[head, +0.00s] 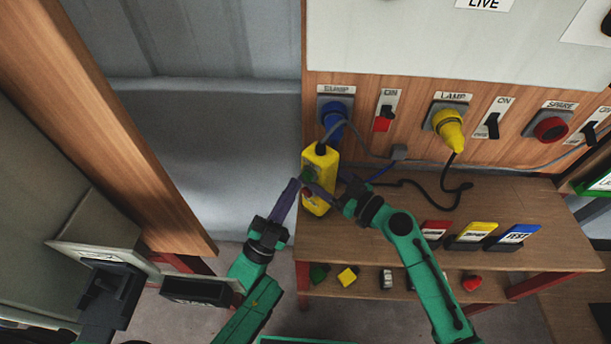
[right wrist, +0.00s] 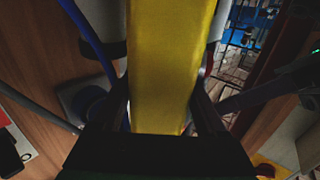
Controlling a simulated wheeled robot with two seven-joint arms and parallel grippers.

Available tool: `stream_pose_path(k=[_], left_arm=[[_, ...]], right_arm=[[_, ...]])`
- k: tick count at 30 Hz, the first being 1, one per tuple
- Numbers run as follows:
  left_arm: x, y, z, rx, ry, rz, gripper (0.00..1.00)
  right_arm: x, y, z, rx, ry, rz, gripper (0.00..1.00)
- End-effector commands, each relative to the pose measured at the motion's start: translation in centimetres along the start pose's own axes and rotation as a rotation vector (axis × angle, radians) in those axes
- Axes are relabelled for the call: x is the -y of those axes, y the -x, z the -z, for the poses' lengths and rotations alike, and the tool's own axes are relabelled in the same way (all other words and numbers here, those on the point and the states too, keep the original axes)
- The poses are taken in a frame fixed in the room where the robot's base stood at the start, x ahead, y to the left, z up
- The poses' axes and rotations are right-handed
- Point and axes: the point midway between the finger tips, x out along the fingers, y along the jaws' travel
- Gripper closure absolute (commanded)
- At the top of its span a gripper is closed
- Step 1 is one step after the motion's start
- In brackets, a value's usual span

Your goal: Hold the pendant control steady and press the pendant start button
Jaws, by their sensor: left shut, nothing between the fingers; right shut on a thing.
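The yellow pendant control (head: 320,163) hangs upright in front of the wooden panel, with a green button (head: 308,174) and a red button (head: 306,192) on its face. My right gripper (head: 326,191) is shut on the pendant from the right. In the right wrist view the yellow pendant body (right wrist: 172,65) stands between the two dark fingers. My left gripper (head: 296,183) is shut and empty, its purple fingertips just left of the buttons, close to the green one. I cannot tell whether the tips touch it.
A blue plug (head: 333,112), a yellow plug (head: 449,130) and a red socket (head: 550,129) line the panel, with switches between them. Red, yellow and blue cards (head: 517,235) stand on the wooden shelf. A wooden post (head: 120,130) rises at the left.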

Motion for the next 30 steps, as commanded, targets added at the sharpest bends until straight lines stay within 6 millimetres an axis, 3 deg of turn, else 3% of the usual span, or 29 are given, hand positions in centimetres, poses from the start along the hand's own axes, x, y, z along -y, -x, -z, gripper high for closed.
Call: stream_pose_path(k=[30], left_arm=[[-0.5,-1.0,-0.6,0.0,0.0,0.001,1.0]], right_arm=[[0.1,0.0,-0.2,0.003,-0.001,0.001,1.0]])
